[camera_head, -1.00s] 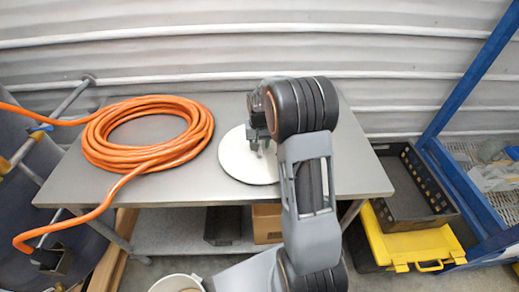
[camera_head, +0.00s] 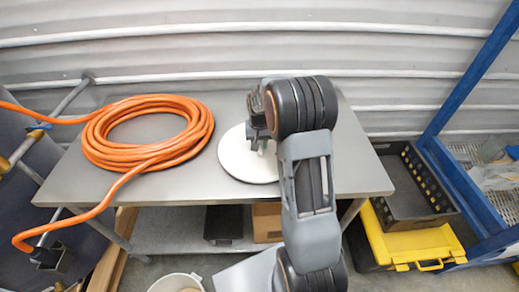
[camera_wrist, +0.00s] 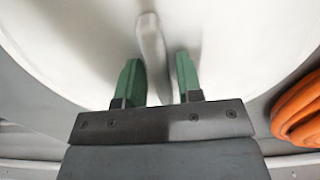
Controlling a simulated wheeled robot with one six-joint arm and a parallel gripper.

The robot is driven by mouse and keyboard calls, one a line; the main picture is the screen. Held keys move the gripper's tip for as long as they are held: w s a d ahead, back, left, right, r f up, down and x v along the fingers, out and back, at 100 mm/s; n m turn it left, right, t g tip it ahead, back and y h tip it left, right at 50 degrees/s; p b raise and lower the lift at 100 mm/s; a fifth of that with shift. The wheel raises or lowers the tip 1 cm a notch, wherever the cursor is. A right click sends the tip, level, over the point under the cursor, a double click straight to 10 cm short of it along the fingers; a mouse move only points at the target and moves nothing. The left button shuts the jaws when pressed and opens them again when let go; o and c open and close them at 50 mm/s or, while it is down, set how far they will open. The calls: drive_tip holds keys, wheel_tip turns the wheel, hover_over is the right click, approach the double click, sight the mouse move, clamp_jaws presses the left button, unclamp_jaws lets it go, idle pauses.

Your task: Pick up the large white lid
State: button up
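The large white lid (camera_head: 238,160) is a round, flat disc lying on the grey table, partly hidden by my arm. In the wrist view the lid (camera_wrist: 85,40) fills most of the picture, with a narrow raised white handle (camera_wrist: 151,42) at its middle. My gripper (camera_head: 262,146) points down over the right part of the lid. Its two green fingers show in the wrist view (camera_wrist: 158,72), one on each side of the handle, with a small gap visible between them. Contact with the handle cannot be made out.
A coiled orange hose (camera_head: 148,135) lies on the table (camera_head: 340,180) left of the lid and hangs over the front left edge. A black crate (camera_head: 418,190) on a yellow case (camera_head: 410,245) stands right of the table. A white bucket (camera_head: 176,282) is below in front.

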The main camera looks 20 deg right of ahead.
clamp_jaws()
